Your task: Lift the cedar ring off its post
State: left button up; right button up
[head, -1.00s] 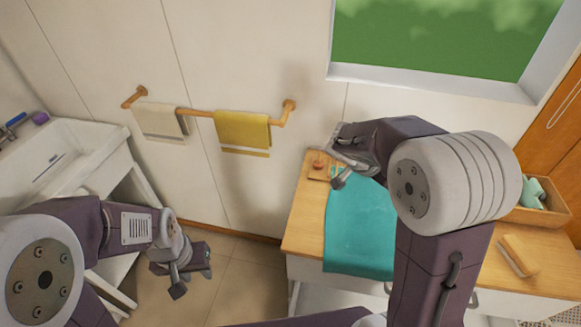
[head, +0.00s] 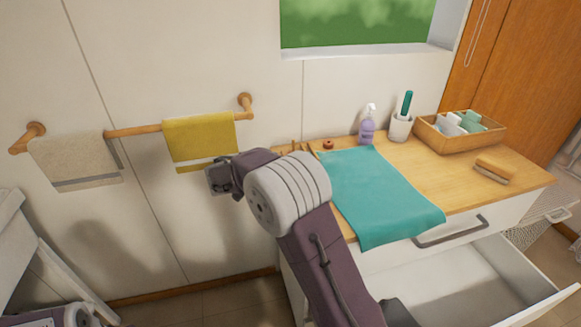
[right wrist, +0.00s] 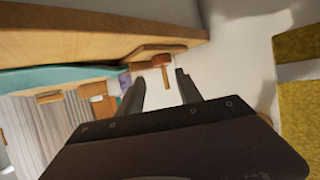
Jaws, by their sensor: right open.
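The cedar ring (head: 328,144) is a small reddish-brown ring on the cart top, at its back left corner. In the right wrist view the ring (right wrist: 162,60) sits low around a short wooden post (right wrist: 166,77), against a small wooden base (right wrist: 153,49). That view is turned over, so the post points down in it. My right gripper (right wrist: 160,92) is open and empty, with the post beyond and between its fingertips. In the head view my right gripper (head: 217,179) appears left of the cart, in front of the yellow towel's lower edge. My left gripper is outside the picture.
A teal cloth (head: 375,195) covers part of the cart top (head: 440,178). The drawer (head: 470,285) is open. Towels hang on the wall rail (head: 145,130).

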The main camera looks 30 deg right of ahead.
jog(key=x, duration=0.3)
jog(key=shift+w+d+f, duration=0.1)
jog(key=shift+w+f, duration=0.15)
jog(key=shift+w, duration=0.05)
jog(key=p+x, duration=0.1)
jog(key=x, duration=0.3)
jog(key=shift+w+d+r, duration=0.1)
jog(key=shift+d, duration=0.1)
jog(key=shift+w+d+f, duration=0.25)
jog(key=shift+d, duration=0.05)
jog(key=shift+r, duration=0.1)
jog(key=shift+c, duration=1.2)
grip_shut()
